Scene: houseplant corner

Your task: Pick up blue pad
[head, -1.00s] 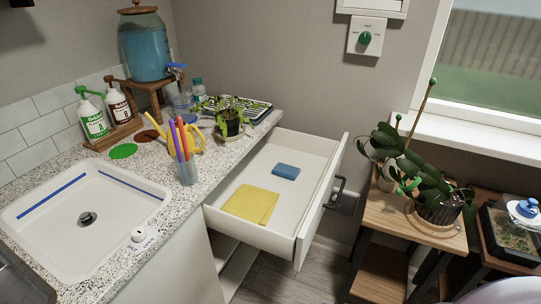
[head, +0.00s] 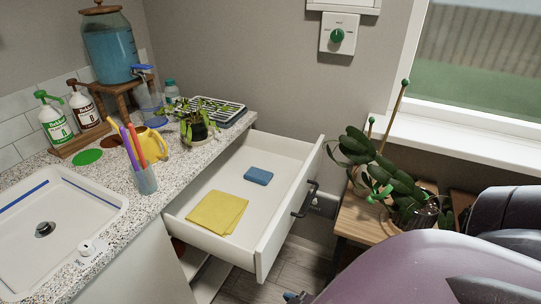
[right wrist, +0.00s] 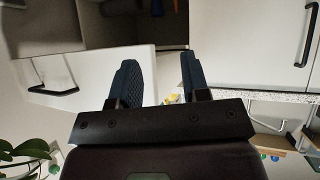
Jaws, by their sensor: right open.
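The blue pad (head: 258,176) lies flat in the open white drawer (head: 282,150), toward the back right of its floor. A folded yellow cloth (head: 216,212) lies nearer the front of the drawer, apart from the pad. My right arm reaches in at the lower right of the head view, clear of the drawer. My right gripper (right wrist: 157,72) shows in the right wrist view, with its two dark fingers apart and nothing between them. The pad cannot be made out in that view. My left gripper is in neither view.
The drawer's front with its dark handle (head: 305,199) stands out into the room. A speckled counter (head: 122,213) with a sink (head: 80,207) and a pen cup (head: 144,179) runs along the left. A wooden stand with a plant (head: 388,180) is close on the right.

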